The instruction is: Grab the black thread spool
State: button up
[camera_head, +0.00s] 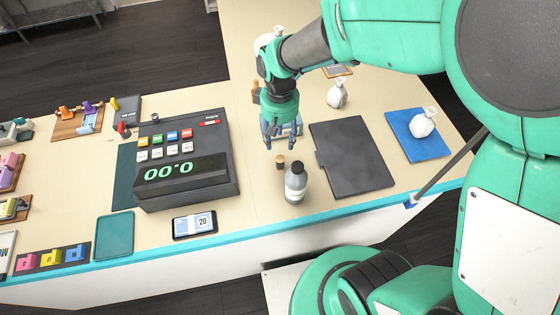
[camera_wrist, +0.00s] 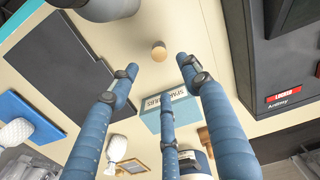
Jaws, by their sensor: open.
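A small spool-like piece (camera_head: 280,162) stands on the counter just left of a grey bottle (camera_head: 295,184); it looks brown with a dark part. In the wrist view only its round tan top (camera_wrist: 158,52) shows clearly, so its thread colour is hard to tell there. My gripper (camera_head: 281,138) hangs just behind it in the head view, blue fingers pointing down. In the wrist view my gripper (camera_wrist: 157,66) is open and empty, with the tan top just beyond the gap between the fingertips. Another brown piece (camera_head: 256,93) stands farther back, partly hidden by my arm.
A dark cash register (camera_head: 185,160) stands to the left. A black folder-like mat (camera_head: 350,155) lies to the right. A light blue box (camera_wrist: 180,112) is close beside the fingers. White vases (camera_head: 337,95) stand farther right and back.

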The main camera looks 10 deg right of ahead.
aim_at(280, 158)
jog(key=shift+f+b, duration=0.55)
jog(key=shift+f, duration=3.75)
jog(key=shift+f, duration=0.1)
jog(key=shift+f+b, duration=0.45)
jog(key=shift+f, duration=2.05)
jog(key=c, duration=1)
